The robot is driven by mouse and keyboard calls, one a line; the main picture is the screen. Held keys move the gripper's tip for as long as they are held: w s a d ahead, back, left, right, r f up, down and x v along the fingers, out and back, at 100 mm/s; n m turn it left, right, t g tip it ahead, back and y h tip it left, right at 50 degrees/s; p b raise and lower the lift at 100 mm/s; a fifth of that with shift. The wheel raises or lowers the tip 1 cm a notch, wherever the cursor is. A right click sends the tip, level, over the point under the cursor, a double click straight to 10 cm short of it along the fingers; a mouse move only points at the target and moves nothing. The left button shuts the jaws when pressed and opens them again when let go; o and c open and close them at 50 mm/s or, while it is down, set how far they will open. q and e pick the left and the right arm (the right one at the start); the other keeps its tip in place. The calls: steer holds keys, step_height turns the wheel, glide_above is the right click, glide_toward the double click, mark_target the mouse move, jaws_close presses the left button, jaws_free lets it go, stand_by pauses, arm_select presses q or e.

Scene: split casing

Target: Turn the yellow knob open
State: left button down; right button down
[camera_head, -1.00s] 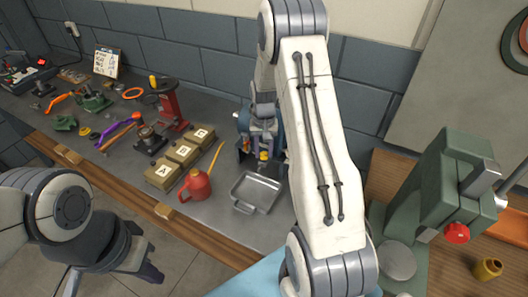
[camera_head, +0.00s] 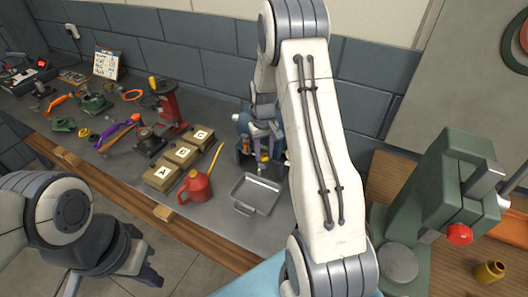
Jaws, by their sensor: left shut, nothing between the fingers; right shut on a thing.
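The yellow knob (camera_head: 264,157) is a small piece low on the front of a blue machine (camera_head: 242,122) at the back of the bench. My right gripper (camera_head: 263,150) reaches down in front of that machine and is shut on the knob, whose lower part shows below the fingers. My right arm hides much of the machine's right side. My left gripper (camera_head: 153,277) is shut and empty, low at the left in front of the bench edge, far from the knob.
A grey metal tray (camera_head: 243,208) lies just in front of the blue machine. A red oil can (camera_head: 196,186) and several lettered boxes (camera_head: 161,174) stand to its left. A green press (camera_head: 452,190) stands at the right. Free floor shows below the bench's wooden edge (camera_head: 205,237).

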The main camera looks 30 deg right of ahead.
mark_target(263, 155)
steer(key=shift+w+r, duration=0.1)
steer(key=c, duration=0.8)
jaws_free()
steer(key=shift+r, duration=0.15)
step_height(263, 155, up, 10)
steer(key=p, duration=0.8)
steer(key=shift+r, duration=0.1)
